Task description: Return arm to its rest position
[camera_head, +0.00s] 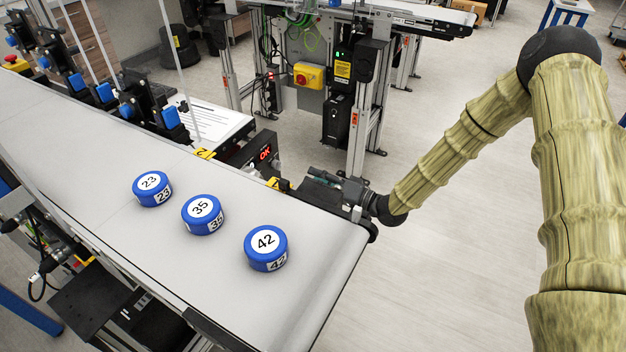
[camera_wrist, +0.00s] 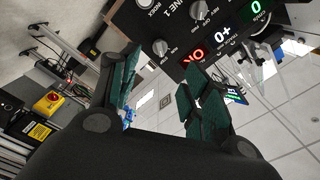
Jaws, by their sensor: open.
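My arm (camera_head: 455,150) reaches from the right side of the head view down to the far right end of the conveyor. My gripper (camera_head: 318,174) is there, beside the belt's far edge, small and partly lost against dark parts. In the wrist view my gripper (camera_wrist: 163,88) shows its two green-padded fingers spread apart with nothing held between them. A dark control panel (camera_wrist: 183,28) with knobs and lit displays is beyond the fingers. I cannot tell whether the gripper touches it.
A grey belt conveyor (camera_head: 185,262) carries three blue numbered pucks, 23 (camera_head: 152,189), 35 (camera_head: 202,214) and 42 (camera_head: 266,248). A frame with a yellow-and-red stop button (camera_head: 309,76) stands behind. The floor (camera_head: 450,270) between conveyor and arm is clear.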

